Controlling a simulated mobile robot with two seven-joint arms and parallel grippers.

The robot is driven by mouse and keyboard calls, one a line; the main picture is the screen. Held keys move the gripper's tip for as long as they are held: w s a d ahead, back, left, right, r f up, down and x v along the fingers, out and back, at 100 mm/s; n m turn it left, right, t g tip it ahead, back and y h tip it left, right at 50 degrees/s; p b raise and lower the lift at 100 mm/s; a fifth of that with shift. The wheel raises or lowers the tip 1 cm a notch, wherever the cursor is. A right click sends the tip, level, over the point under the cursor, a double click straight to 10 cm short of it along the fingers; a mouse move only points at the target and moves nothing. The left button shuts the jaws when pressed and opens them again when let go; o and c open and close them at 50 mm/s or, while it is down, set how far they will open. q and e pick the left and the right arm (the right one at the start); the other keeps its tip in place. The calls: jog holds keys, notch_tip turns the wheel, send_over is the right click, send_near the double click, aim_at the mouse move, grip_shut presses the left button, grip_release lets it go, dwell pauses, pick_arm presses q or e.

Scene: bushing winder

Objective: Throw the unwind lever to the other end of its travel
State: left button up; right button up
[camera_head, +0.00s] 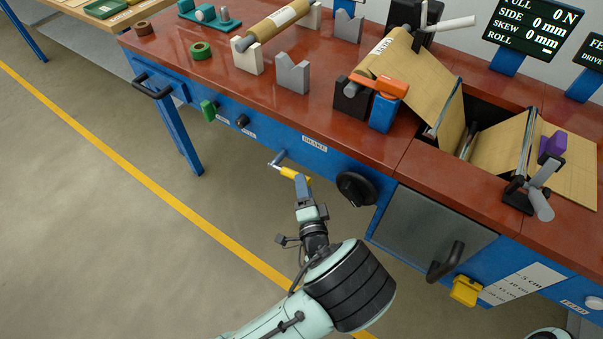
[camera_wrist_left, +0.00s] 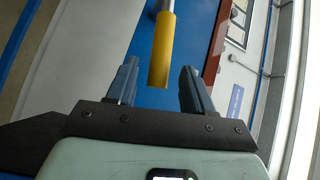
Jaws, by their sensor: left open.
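A metal lever with a yellow grip (camera_head: 289,173) sticks out from the blue front panel, below and left of a label reading BRAKE. I see no label naming it the unwind lever. My left gripper (camera_head: 302,182) is at the end of the yellow grip. In the left wrist view the yellow grip (camera_wrist_left: 162,50) reaches down between the two fingers of my open left gripper (camera_wrist_left: 159,72), with gaps on both sides. The fingers do not appear to touch it.
A black handwheel (camera_head: 356,188) sits right of the lever on the panel. A grey door (camera_head: 425,232) with a black handle is farther right. The floor in front is free.

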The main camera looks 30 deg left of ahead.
pick_arm(q)
jog(key=shift+b+x, duration=0.4)
jog(key=shift+x, duration=2.25)
